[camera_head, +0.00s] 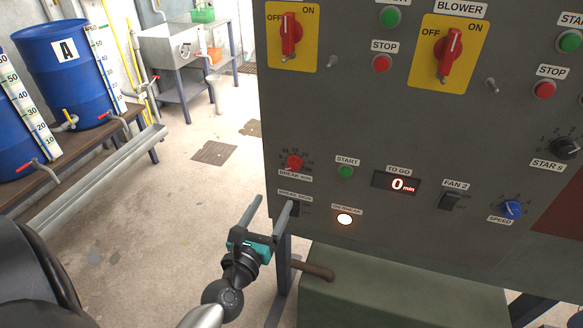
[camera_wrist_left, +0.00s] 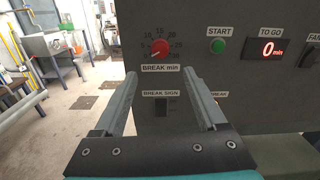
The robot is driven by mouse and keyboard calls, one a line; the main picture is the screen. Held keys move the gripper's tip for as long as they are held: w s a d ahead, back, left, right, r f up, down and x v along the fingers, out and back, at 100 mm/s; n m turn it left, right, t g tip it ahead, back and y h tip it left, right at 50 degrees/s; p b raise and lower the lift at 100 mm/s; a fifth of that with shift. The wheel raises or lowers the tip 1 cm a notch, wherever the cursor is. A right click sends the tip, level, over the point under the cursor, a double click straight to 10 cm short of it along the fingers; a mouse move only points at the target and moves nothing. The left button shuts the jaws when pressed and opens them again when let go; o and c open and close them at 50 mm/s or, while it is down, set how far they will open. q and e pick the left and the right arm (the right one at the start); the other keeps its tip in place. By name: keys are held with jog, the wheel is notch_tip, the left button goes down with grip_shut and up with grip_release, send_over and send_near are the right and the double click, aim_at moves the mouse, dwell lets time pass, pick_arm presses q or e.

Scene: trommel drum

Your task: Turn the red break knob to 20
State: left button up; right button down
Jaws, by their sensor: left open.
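The red break knob (camera_head: 295,162) sits on the lower left of the grey control panel, above the label "BREAK min". In the left wrist view the knob (camera_wrist_left: 159,48) has a printed number scale around it, and its pointer appears turned toward the lower left. My left gripper (camera_head: 272,208) is open and empty, below and in front of the knob. In the left wrist view its two fingers (camera_wrist_left: 160,88) stand apart, with the knob beyond and above their tips, not touched. My right gripper is not in view.
The panel also bears a green START button (camera_head: 345,172), a "TO GO" display (camera_head: 397,184) reading 0 min, a break sign switch (camera_wrist_left: 161,107) and a lit white lamp (camera_head: 344,219). A green box (camera_head: 400,290) stands below the panel. Open floor lies left.

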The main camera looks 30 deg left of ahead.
aim_at(292, 167)
pick_arm(q)
jog(key=x, duration=1.3)
jog(key=shift+w, duration=0.1)
jog(key=shift+c, duration=0.4)
grip_shut()
